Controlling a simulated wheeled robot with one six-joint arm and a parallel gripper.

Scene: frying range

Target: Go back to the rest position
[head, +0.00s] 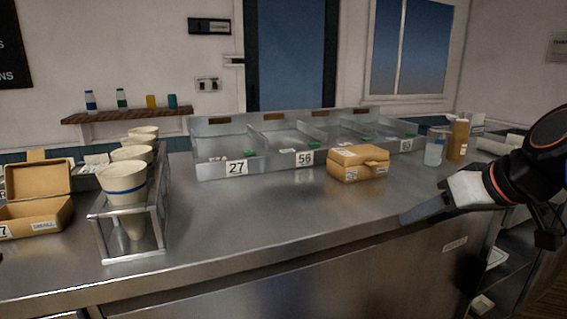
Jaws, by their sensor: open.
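My gripper (412,214) is at the right, over the front right edge of the steel counter (260,215). It points left, and its jaws are open with nothing seen between them. A closed tan carton (357,165) with small labels stands on the counter, behind and left of my gripper and apart from it.
A wire rack (128,222) holding several paper cups (122,183) stands at the left, beside an open tan box (38,195). Numbered clear bins (237,160) line the back. A clear cup (435,148) and a brown bottle (457,140) stand back right. The middle counter is clear.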

